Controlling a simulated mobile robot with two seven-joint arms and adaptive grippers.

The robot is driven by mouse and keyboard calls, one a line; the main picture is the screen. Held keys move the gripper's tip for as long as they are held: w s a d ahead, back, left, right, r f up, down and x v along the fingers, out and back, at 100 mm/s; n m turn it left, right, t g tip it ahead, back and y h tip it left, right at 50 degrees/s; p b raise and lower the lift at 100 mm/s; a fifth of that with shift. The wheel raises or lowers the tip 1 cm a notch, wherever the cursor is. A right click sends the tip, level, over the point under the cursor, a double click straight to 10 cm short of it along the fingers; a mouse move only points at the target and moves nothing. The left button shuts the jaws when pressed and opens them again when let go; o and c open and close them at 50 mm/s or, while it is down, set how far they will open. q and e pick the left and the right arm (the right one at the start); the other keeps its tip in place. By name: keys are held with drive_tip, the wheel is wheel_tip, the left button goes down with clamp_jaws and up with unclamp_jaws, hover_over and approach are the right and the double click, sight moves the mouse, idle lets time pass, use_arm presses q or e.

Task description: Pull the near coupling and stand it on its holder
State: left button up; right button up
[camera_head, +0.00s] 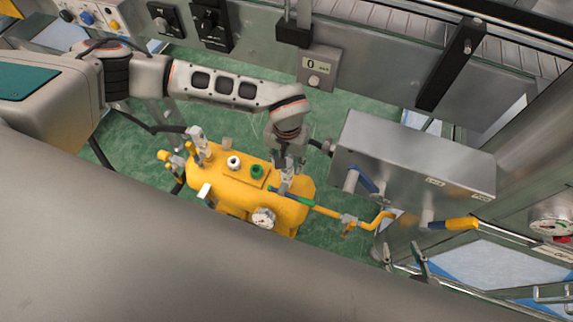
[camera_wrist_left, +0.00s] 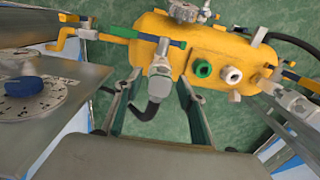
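A yellow tank (camera_head: 235,180) stands on the green floor with grey fittings on it. A grey coupling (camera_wrist_left: 160,82) sits at the tank's valve, beside a pipe with a green and blue handle (camera_wrist_left: 120,32); a black hose (camera_wrist_left: 146,110) shows behind it. My left gripper (camera_head: 288,165) points down over the tank's right part. In the left wrist view its fingers are open, one on each side of the coupling, with no clear contact. My right gripper (camera_head: 404,253) shows two spread fingertips at the lower right, apart from the tank. I cannot make out the holder.
A round gauge (camera_head: 263,217) is on the tank's near side. Green floor (camera_head: 135,155) is open left of the tank.

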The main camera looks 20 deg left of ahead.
drive_tip(key=shift+w+r, duration=0.1)
drive_tip(key=shift+r, duration=0.3)
idle(0.3)
use_arm(q)
clamp_jaws()
drive_tip(key=shift+r+p, duration=0.15)
drive_tip(key=shift+p, duration=0.15)
drive_tip(key=shift+r+p, duration=1.8)
drive_tip(key=shift+r, duration=1.05)
use_arm(e)
wheel_tip(320, 180, up, 6)
drive_tip(key=w+t, duration=0.1)
drive_tip(key=w, duration=0.1)
drive_tip(key=shift+w+r, duration=0.15)
drive_tip(key=shift+w, duration=0.2)
